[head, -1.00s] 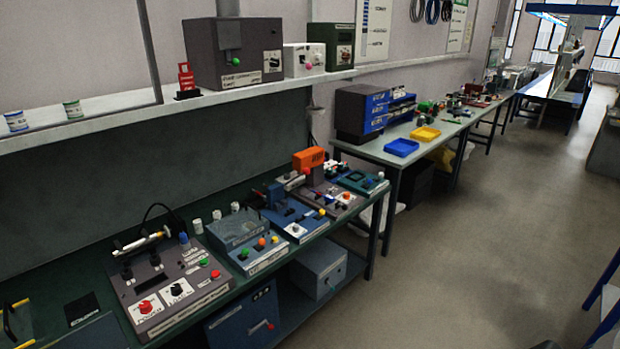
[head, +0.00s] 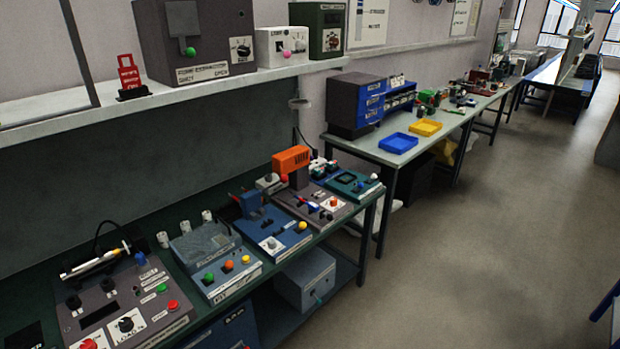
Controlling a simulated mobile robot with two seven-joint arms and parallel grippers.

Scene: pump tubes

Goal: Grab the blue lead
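No lead can be made out for certain as the blue lead. A small blue piece (head: 313,207) lies on the grey unit (head: 296,212) with the orange top, beside small red and white parts; it is too small to tell what it is. A blue knob-like piece (head: 140,259) stands at the back of the dark grey control box (head: 100,308) at the front left. A black cable (head: 97,236) loops up behind that box. Neither of my grippers is in view.
The green bench (head: 352,225) carries several test units, among them a blue one (head: 272,232). A shelf (head: 215,87) with boxes runs above it. Beyond stands a table with a blue tray (head: 398,143) and a yellow tray (head: 425,128). The floor (head: 480,260) at right is clear.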

